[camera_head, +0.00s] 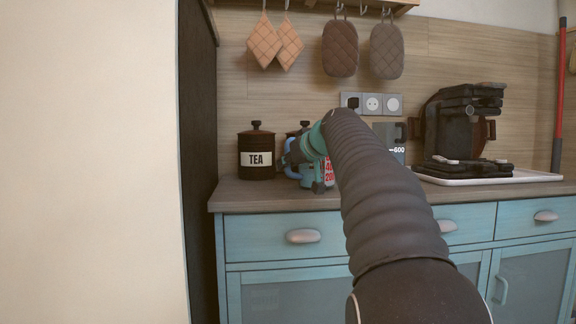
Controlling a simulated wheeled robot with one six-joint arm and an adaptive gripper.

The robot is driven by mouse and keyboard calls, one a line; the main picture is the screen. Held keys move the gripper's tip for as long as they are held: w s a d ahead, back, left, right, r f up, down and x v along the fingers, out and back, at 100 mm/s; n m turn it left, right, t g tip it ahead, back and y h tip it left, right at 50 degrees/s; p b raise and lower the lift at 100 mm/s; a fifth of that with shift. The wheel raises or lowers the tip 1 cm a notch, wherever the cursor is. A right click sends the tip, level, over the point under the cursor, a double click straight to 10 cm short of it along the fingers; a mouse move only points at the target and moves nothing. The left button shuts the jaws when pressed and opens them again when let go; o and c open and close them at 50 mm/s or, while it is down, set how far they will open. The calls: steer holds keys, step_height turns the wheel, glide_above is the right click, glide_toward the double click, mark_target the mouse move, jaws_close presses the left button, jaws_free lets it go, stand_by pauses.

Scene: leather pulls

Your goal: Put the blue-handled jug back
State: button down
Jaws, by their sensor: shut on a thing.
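A light blue curved handle (290,170) shows at the back left of the counter, just right of the TEA canister. It appears to belong to the blue-handled jug, whose body is mostly hidden behind my gripper and arm. My gripper (296,162), teal and dark, reaches over the counter and is shut at this handle. A small patch with red and white marks (329,171) shows right of the gripper; I cannot tell whether it is part of the jug. I cannot tell whether the jug touches the counter.
A black TEA canister (256,158) stands close on the left, with another dark lidded canister (299,131) partly hidden behind my gripper. A grey jug marked 600 (392,135) stands right of my arm. The front-left counter (250,195) is clear.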

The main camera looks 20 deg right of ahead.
steer(key=shift+f, duration=0.1)
steer(key=c, duration=1.1)
jaws_free()
steer(key=shift+s+r, duration=0.25)
steer(key=v, duration=1.1)
steer(key=shift+s+r, duration=0.1)
steer(key=shift+s, duration=0.15)
